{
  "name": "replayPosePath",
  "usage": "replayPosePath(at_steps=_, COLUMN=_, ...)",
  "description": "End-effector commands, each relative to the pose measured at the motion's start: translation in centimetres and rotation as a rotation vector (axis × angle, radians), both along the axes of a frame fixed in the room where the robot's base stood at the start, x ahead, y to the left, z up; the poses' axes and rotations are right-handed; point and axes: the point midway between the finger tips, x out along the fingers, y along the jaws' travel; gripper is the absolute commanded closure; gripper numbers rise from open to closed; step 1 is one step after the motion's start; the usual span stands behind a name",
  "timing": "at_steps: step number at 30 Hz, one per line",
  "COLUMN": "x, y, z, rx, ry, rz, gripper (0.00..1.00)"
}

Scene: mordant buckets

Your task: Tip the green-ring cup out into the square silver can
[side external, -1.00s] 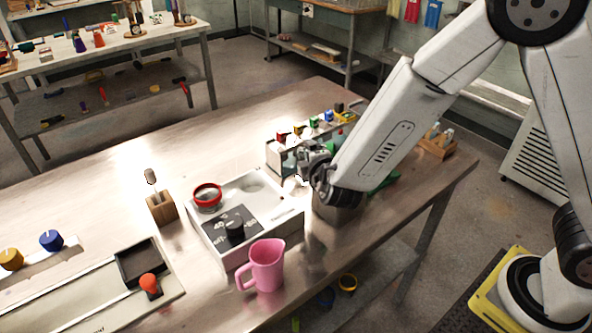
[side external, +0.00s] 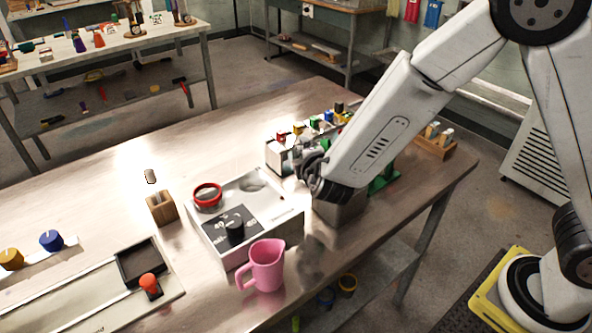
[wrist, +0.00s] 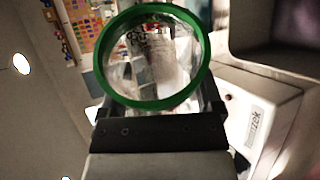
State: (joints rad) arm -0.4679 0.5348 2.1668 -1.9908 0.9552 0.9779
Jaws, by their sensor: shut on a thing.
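The green-ring cup (wrist: 152,104) is held in my gripper (wrist: 158,112). In the wrist view its green rim faces the camera, with clear or pale walls inside it; its contents cannot be made out. In the side external view my gripper (side external: 312,172) is beside the square silver can (side external: 340,212), near its upper left edge, and the arm hides much of the cup and of the can's opening. The cup's exact tilt cannot be told.
A pink jug (side external: 266,266) stands in front. A rack with coloured tops (side external: 283,153) stands behind. A green thing (side external: 384,178) lies right of the arm.

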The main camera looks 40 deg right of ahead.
Motion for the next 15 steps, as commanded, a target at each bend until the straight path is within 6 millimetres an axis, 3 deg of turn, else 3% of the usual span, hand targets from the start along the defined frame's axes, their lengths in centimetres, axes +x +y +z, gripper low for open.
replayPosePath(at_steps=15, x=0.37, y=0.43, z=-0.61, rx=-0.125, ry=0.126, rz=0.002, gripper=0.86)
